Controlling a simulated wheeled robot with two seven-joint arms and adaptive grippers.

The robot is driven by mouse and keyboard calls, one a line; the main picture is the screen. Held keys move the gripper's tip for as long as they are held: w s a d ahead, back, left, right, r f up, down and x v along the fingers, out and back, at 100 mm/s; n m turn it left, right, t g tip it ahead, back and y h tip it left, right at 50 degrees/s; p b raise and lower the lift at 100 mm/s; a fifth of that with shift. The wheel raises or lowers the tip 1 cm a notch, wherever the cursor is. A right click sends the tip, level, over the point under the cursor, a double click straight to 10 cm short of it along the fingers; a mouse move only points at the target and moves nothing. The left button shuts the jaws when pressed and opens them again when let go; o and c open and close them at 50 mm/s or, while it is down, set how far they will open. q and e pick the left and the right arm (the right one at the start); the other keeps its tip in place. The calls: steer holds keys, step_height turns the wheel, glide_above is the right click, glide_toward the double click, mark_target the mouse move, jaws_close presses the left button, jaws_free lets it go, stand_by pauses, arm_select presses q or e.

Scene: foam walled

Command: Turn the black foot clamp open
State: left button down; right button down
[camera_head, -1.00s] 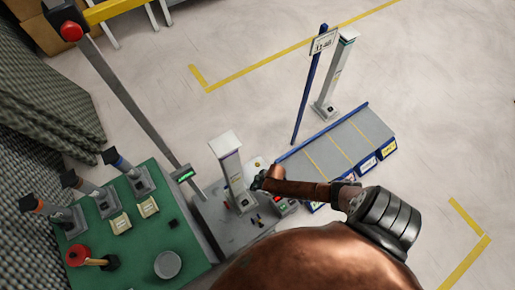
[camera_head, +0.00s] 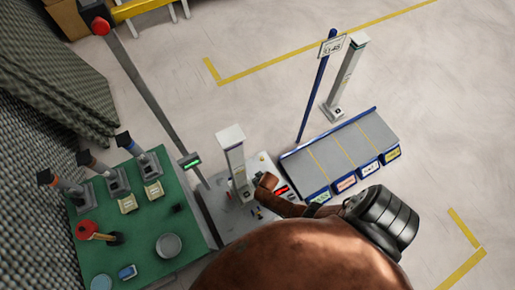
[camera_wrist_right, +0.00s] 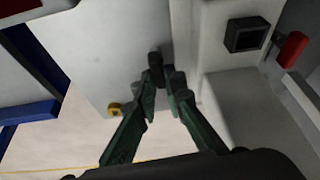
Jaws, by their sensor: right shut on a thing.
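The black foot clamp (camera_wrist_right: 155,62) shows in the right wrist view as a small dark knob on a pale grey plate, at the fingertips of my right gripper (camera_wrist_right: 163,84). The green fingers are closed in on it; its lower part is hidden by them. In the head view my right gripper (camera_head: 263,184) is at the foot of a white column (camera_head: 235,160), on its right side, and hides the clamp there. My left gripper is not in view.
A yellow knob (camera_wrist_right: 115,109) sits left of the fingers and a black square socket (camera_wrist_right: 247,34) to the right, near a red part (camera_wrist_right: 292,48). A green table (camera_head: 140,255) with tools stands left; a grey rack (camera_head: 345,150) stands right.

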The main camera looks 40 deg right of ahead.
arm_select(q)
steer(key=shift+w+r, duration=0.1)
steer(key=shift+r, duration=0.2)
arm_select(e)
steer(key=shift+a+f+m, duration=0.1)
steer(key=shift+m, duration=0.5)
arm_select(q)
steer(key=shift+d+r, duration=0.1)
arm_select(e)
steer(key=c, duration=2)
jaws_free()
steer(key=shift+h, duration=0.3)
steer(key=shift+v, duration=6.1)
steer(key=shift+w, duration=0.1)
